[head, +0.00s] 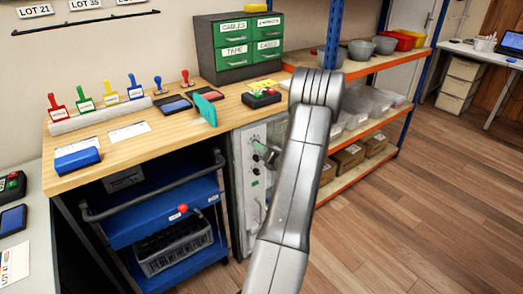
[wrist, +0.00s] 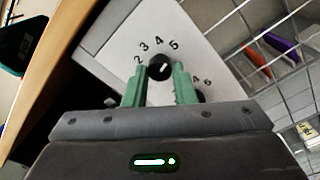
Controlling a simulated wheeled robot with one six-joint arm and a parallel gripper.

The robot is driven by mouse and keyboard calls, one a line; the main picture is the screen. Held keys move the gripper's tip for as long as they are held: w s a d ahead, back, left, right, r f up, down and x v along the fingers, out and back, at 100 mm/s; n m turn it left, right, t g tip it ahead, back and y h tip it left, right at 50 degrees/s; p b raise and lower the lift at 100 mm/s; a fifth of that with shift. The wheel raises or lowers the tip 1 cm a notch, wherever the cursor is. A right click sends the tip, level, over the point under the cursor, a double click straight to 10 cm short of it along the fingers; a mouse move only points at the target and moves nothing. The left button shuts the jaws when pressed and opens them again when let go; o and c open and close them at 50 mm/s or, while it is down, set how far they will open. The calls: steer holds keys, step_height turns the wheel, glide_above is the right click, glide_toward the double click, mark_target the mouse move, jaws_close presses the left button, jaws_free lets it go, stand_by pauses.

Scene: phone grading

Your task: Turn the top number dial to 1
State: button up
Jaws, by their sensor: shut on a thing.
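The top number dial (wrist: 160,66) is a round black knob with a white mark, on a pale panel (wrist: 120,38). The numbers 2, 3, 4 and 5 show in an arc around it; the 1 is not visible. I cannot tell which number the mark points to. My gripper (wrist: 159,82) has its green fingers on either side of the knob, shut on it. A second dial (wrist: 201,96) lies below right, mostly hidden by a finger. In the head view the white cabinet front (head: 248,150) stands under the bench, with my gripper (head: 262,150) at its upper part, partly hidden by my arm.
The wooden bench (head: 150,150) holds stamps, a green drawer unit (head: 238,48) and a teal upright item (head: 205,109). A blue cart (head: 165,215) stands left of the cabinet. An orange-edged shelf (head: 365,155) stands right. The floor at right is clear.

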steer(key=shift+n+t+h+b, duration=0.3)
steer(key=shift+n+h+b, duration=0.2)
steer(key=shift+n+b, duration=14.15)
steer(key=shift+n+p, duration=0.6)
steer(key=shift+n, duration=0.05)
steer(key=o, duration=1)
